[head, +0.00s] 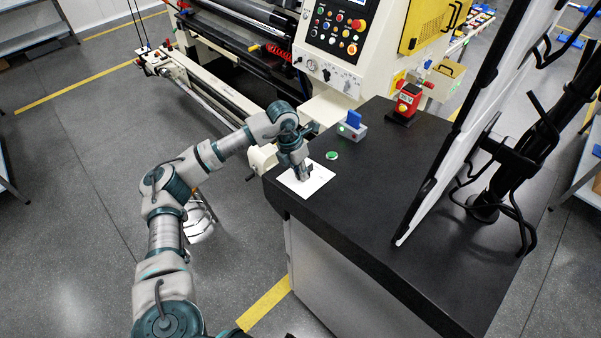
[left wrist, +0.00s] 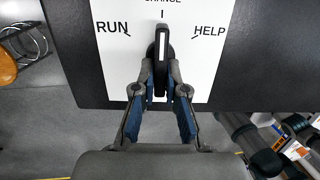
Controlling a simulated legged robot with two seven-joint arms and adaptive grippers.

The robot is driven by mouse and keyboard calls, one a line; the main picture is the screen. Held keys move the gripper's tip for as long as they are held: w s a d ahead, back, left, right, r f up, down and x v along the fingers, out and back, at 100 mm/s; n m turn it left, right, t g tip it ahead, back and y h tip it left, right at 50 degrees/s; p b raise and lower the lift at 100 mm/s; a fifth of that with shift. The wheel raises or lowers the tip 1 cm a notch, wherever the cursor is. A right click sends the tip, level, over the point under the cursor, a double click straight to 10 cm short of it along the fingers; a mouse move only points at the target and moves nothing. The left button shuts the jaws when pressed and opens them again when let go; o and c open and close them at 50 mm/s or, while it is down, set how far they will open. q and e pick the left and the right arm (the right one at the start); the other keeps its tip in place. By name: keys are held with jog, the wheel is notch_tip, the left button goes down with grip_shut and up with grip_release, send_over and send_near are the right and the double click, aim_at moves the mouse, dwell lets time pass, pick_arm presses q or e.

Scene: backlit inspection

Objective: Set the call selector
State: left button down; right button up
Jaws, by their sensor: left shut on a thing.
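The call selector is a black knob with a white stripe (left wrist: 162,48) on a white plate (left wrist: 208,62). The plate also shows in the head view (head: 318,181), near the left edge of the black counter. The plate reads RUN at left, CHANGE at top and HELP at right. The stripe stands upright in the left wrist view, in line with the CHANGE mark. My left gripper (left wrist: 161,78) is shut on the knob, a finger on each side. In the head view my left gripper (head: 299,172) hides the knob. My right gripper is out of view.
On the black counter (head: 375,215) stand a green button (head: 332,155), a grey box with a blue top (head: 352,125) and a red device (head: 407,101). A large white board (head: 470,125) leans over the right side. A machine with a control panel (head: 340,28) stands behind.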

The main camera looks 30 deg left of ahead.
pick_arm(q)
jog(key=shift+w+r, duration=0.15)
jog(key=shift+r, duration=0.05)
jog(key=c, duration=1.5)
grip_release()
jog(key=shift+o, duration=1.4)
jog(key=shift+w+f, duration=0.1)
jog(key=shift+f, duration=0.15)
jog(key=shift+a, duration=0.1)
jog(key=v, duration=1.1)
jog(key=shift+a+r, duration=0.15)
jog(key=shift+r, duration=0.25)
jog(key=shift+f, duration=0.1)
